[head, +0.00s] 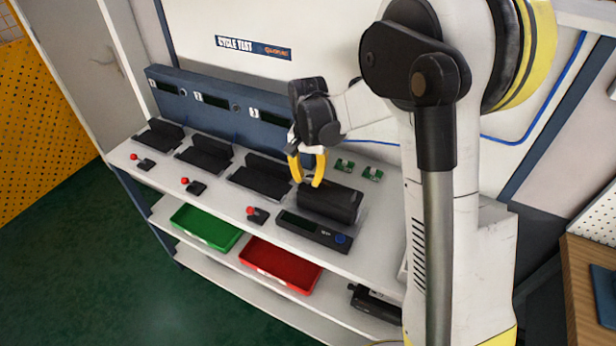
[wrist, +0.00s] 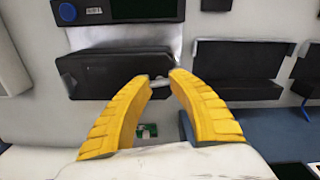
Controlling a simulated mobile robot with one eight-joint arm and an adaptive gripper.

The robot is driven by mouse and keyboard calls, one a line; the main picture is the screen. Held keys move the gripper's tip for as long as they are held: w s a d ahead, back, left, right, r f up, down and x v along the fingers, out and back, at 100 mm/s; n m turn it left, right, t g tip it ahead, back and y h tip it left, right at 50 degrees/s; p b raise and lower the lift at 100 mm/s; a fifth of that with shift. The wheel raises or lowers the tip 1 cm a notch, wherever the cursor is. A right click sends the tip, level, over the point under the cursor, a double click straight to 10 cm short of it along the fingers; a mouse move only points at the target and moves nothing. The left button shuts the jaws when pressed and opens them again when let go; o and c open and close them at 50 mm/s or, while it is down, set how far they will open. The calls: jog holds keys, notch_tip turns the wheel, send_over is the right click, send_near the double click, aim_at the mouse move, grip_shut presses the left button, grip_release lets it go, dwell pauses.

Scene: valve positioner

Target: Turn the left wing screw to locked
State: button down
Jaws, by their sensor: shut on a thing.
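The black valve positioner (head: 335,205) lies on the white bench top, right of the middle in the head view. It also shows in the wrist view (wrist: 115,75), turned the other way round. My gripper (head: 307,184) points down at the positioner's left end, its two yellow fingers on either side. In the wrist view my fingertips (wrist: 160,82) are shut on a small grey piece, the left wing screw (wrist: 158,82), at the positioner's edge. The fingers hide most of the screw, so its turn position cannot be told. The right wing screw cannot be made out.
A flat black unit with a blue knob (head: 340,239) lies in front of the positioner. Black cradles (head: 262,182) and small red-topped levers (head: 258,215) stand to the left. Small green boards (head: 372,174) lie behind. Green (head: 207,228) and red (head: 280,265) trays sit on the shelf below.

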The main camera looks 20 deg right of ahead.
aim_at(308, 179)
jog(key=shift+m, duration=1)
jog(key=c, duration=1.1)
grip_release()
notch_tip(308, 179, up, 12)
jog(key=shift+s, duration=0.1)
